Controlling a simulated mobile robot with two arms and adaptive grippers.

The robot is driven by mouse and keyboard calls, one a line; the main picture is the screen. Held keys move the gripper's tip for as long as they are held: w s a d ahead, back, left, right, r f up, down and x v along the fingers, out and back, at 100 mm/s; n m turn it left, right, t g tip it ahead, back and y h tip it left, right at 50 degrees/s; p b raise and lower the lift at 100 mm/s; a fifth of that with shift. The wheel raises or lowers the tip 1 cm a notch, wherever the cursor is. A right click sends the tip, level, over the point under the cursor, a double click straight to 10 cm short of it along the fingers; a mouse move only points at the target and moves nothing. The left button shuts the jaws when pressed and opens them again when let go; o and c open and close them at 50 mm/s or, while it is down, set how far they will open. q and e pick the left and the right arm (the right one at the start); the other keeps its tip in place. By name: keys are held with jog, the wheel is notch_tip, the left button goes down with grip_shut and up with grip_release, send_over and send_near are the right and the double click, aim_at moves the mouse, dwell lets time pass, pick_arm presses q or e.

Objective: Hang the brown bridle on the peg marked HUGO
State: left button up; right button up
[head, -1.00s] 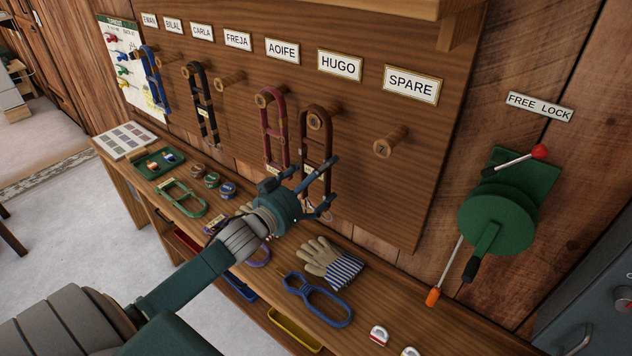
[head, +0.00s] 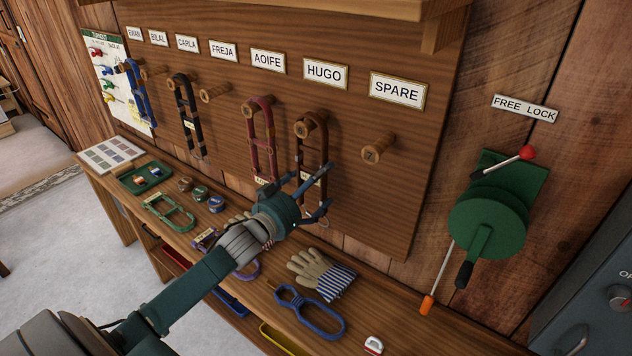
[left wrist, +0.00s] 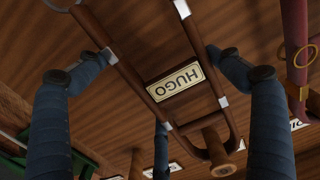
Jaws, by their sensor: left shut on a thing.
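The brown bridle (head: 299,158) hangs below the HUGO sign (head: 325,74). Its top loop appears to pass around the wooden HUGO peg (head: 304,128). The exact contact is hidden. My right gripper is not in view.
A maroon bridle (head: 251,140) hangs close by on the left. The SPARE peg (head: 378,149) on the right is empty. Gloves (head: 322,272) and a blue looped item (head: 308,312) lie on the bench below. A green winch (head: 490,218) is on the right wall.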

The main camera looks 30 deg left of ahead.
pick_arm(q)
jog(key=shift+r, duration=0.2)
jog(key=o, duration=1.4)
jog(key=shift+o, duration=0.2)
jog(key=shift+s+f, duration=0.1)
jog(key=shift+f, duration=0.15)
jog(key=shift+s, duration=0.55)
jog(key=s, duration=1)
jog(key=shift+s+a+r, duration=0.2)
jog(key=shift+s+a, duration=0.2)
